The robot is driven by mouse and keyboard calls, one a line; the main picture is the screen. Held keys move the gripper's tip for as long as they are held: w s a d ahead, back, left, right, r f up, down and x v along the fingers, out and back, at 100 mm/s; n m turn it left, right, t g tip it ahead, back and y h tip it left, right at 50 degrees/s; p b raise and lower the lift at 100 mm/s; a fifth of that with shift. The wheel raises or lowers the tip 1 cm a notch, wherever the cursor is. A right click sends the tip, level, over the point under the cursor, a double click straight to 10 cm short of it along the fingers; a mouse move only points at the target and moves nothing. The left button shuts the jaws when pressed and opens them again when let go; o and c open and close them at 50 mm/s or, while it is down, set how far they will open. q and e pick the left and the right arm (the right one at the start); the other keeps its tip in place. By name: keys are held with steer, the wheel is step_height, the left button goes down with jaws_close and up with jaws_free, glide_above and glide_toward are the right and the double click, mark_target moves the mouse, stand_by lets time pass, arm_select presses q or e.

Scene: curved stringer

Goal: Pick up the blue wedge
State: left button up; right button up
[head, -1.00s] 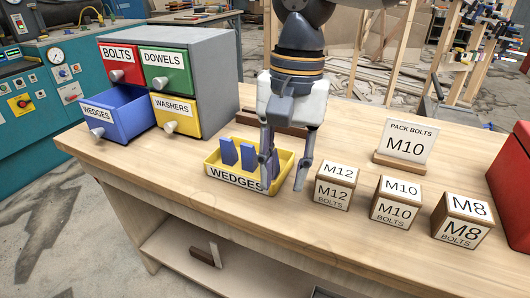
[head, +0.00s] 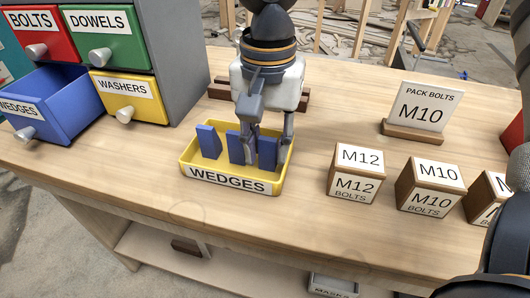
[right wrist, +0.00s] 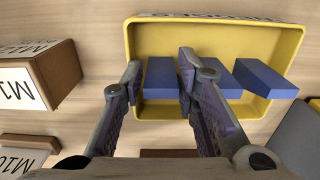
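A yellow tray labelled WEDGES (head: 228,185) stands on the workbench with three blue wedges upright in it. My right gripper (head: 267,148) points down over the tray's right part, with its fingertips low among the wedges. Its fingers stand open on either side of the rightmost blue wedge (head: 267,154). In the right wrist view this wedge (right wrist: 160,78) lies between the fingertips, with small gaps showing. The other finger stands between it and the middle wedge (right wrist: 223,76). The third wedge (head: 208,141) stands apart at the tray's left. My left gripper is not in view.
A drawer cabinet (head: 180,60) stands to the left, its blue WEDGES drawer (head: 62,105) pulled open. M12 (head: 354,173) and M10 (head: 428,185) boxes stand right of the tray. A PACK BOLTS M10 sign (head: 418,108) stands behind them. Bare bench lies in front.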

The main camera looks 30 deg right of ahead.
steer(key=c, duration=0.6)
